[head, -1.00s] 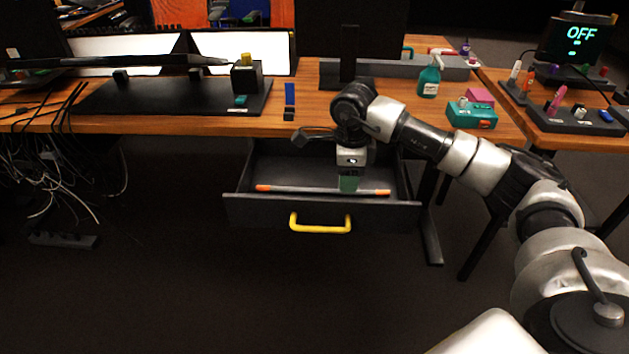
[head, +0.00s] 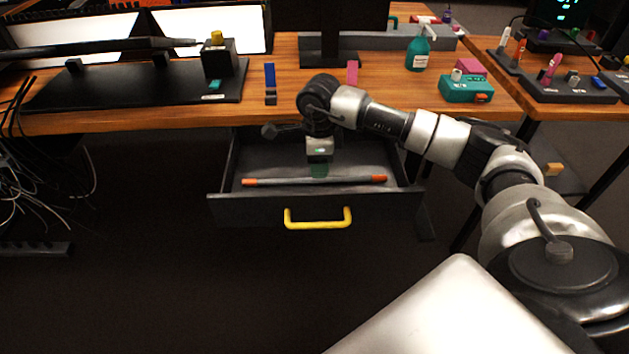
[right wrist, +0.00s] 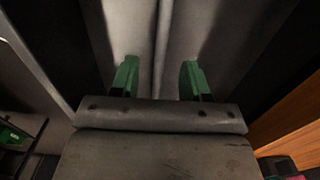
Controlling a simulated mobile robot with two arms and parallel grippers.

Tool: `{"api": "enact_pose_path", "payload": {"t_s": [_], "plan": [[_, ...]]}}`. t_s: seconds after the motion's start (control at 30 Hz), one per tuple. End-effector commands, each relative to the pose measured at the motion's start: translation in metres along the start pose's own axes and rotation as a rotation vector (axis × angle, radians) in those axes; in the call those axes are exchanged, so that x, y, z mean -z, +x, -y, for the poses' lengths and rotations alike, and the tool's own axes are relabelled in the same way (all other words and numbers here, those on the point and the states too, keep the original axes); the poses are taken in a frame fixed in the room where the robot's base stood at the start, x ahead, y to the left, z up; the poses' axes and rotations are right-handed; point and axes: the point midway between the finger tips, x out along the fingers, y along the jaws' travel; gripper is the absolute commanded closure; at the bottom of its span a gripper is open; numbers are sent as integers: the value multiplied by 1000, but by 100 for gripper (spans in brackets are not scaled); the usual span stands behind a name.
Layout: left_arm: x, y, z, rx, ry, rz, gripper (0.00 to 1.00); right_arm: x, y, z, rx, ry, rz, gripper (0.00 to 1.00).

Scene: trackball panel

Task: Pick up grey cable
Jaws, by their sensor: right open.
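The grey cable (head: 350,180) is a long, thin, straight piece with orange ends. It lies left to right inside the open drawer (head: 390,205), near its front. My right gripper (head: 319,171) points down into the drawer, with its green fingers just behind or at the middle of the cable. In the right wrist view the green fingers (right wrist: 160,75) stand apart, and a thin grey strip, likely the cable (right wrist: 159,45), runs between them. I cannot tell whether they touch it. My left gripper is not in view.
The drawer's yellow handle (head: 318,224) faces me. The wooden desk (head: 180,116) is above the drawer. A green spray bottle (head: 418,52) and a teal box (head: 466,89) stand on the desk at right. Loose cables (head: 40,185) hang at left.

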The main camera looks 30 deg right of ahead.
Motion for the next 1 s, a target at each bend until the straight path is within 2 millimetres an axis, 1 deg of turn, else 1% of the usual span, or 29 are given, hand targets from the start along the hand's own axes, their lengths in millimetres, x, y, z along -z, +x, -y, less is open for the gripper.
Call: {"api": "enact_pose_path", "payload": {"t_s": [0.03,0.2,0.3,0.53,0.57,0.83,0.87,1.0], "plan": [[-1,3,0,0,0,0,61,-1,8,0,-2,-1,-2,54],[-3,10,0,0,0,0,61,-3,34,1,-4,-1,-2,54],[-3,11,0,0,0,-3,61,-3,45,1,-2,-1,-2,54],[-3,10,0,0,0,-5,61,-3,46,2,0,-1,-1,54],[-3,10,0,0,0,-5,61,-3,46,2,0,-1,-1,57],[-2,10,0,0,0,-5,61,-3,46,2,0,-1,-1,99],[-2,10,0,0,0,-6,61,-3,46,2,0,-1,-1,100],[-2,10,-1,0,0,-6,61,-3,46,2,0,-1,0,100]]}}
